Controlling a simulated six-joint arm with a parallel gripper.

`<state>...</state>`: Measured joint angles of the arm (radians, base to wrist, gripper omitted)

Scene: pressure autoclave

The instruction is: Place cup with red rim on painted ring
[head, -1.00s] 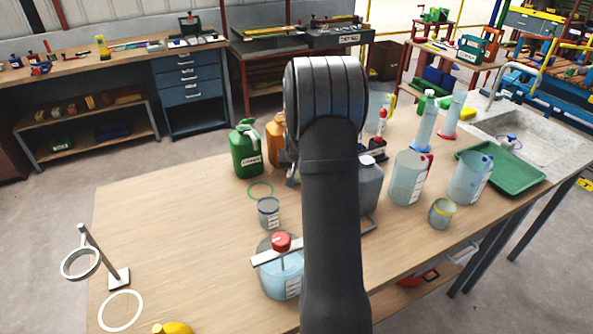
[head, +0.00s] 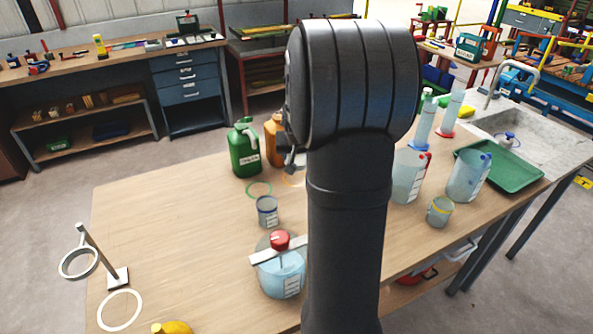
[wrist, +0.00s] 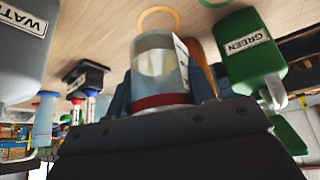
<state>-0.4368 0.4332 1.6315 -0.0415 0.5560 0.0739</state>
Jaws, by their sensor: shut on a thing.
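The clear cup with the red rim (wrist: 158,72) is in my gripper (wrist: 160,98) in the wrist view, which shows the scene upside down. Its rim points away from the tabletop, so it looks upright. My gripper is shut on it. In the head view my arm hides the cup and most of the gripper. An orange painted ring (wrist: 158,10) lies on the table just beyond the cup's base; in the head view it is partly hidden (head: 292,179). A green ring (head: 259,190) and a white ring (head: 120,310) are also on the table.
A green jug (head: 244,149) and an orange jug (head: 274,140) stand behind the rings. A blue-rimmed cup (head: 268,211), a red-knobbed vessel (head: 281,275) and a ring stand (head: 80,262) are nearby. A grey WATER jug (wrist: 22,45) is beside the gripper.

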